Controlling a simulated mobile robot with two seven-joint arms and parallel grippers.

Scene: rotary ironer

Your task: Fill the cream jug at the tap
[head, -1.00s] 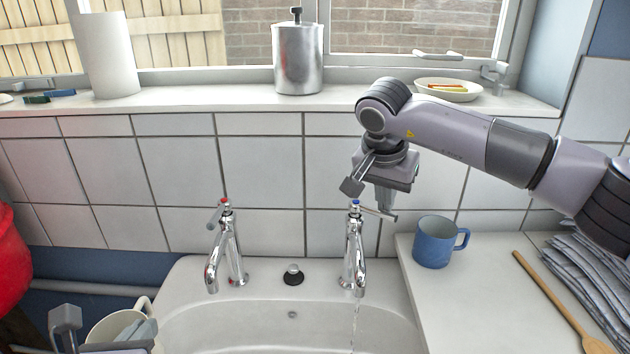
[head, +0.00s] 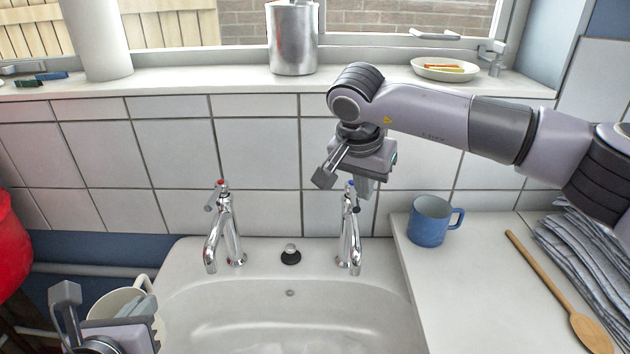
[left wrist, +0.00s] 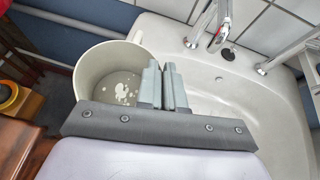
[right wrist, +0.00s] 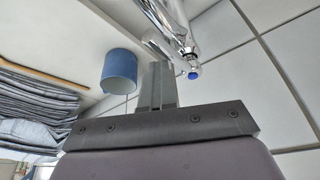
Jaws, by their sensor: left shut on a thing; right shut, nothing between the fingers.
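The cream jug (head: 117,301) is at the left end of the sink, low in the head view. My left gripper (head: 142,306) is shut on its wall near the handle. In the left wrist view the jug (left wrist: 92,72) is seen from above, with pale patches on its inner bottom that may be water or reflections. The blue-topped tap (head: 349,240) stands at the right of the sink, with no stream visible. My right gripper (head: 366,188) is shut and empty at its top; the right wrist view shows the tap (right wrist: 180,25) close by. Contact cannot be told.
A red-topped tap (head: 222,235) stands at the left of the sink (head: 290,320), with a black plug (head: 290,257) between the taps. A blue mug (head: 428,226), a wooden spoon (head: 545,275) and folded cloths (head: 590,262) lie on the right board. The basin is clear.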

